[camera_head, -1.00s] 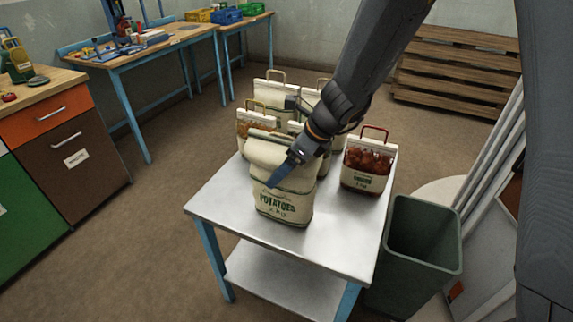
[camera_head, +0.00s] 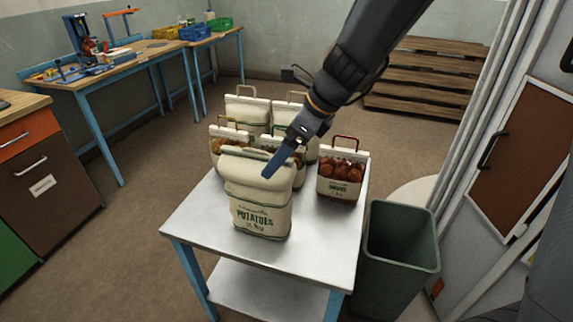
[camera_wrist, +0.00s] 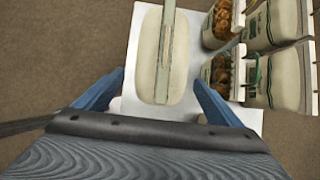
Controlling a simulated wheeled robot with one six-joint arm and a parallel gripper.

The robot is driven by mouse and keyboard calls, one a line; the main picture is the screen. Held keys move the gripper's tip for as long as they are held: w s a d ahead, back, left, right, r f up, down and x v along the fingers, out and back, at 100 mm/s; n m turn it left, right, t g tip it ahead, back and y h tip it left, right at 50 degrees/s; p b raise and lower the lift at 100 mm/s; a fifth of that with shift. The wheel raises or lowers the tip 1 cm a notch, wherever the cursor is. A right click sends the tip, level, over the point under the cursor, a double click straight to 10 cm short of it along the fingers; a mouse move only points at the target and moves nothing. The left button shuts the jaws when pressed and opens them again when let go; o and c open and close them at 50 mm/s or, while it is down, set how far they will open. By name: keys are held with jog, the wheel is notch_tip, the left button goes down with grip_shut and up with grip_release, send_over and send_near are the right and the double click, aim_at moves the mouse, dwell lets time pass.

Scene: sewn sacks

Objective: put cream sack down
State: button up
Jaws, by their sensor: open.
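The cream sack (camera_head: 262,209), printed with "POTATOES", stands upright on the front part of the metal table (camera_head: 205,228). In the wrist view the cream sack (camera_wrist: 164,62) shows from above with a seam strip along its top, ahead of my gripper. My gripper (camera_head: 275,165) is open and empty just above and behind the sack's top right in the head view. In the wrist view its two blue fingers (camera_wrist: 157,95) are spread wide, and the sack lies between and beyond their tips. I see no contact between fingers and sack.
Several other handled sacks stand behind it, one with dark red contents (camera_head: 342,177) at the table's right. A green bin (camera_head: 402,248) is right of the table. The table's front right top is bare. A workbench (camera_head: 130,60) is at the back left.

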jog(key=s+d+f+n+h, duration=0.3)
jog(key=s+d+n, duration=0.4)
jog(key=d+n, duration=0.2)
jog(key=s+d+f+n+g+h, duration=0.1)
jog(key=s+d+f+n, duration=0.3)
jog(key=d+n, duration=0.6)
jog(key=s+n+h, duration=0.1)
jog(key=s+n, duration=0.1)
jog(key=n, duration=0.1)
jog(key=shift+s+d+h, duration=0.3)
jog(key=shift+s+h, duration=0.1)
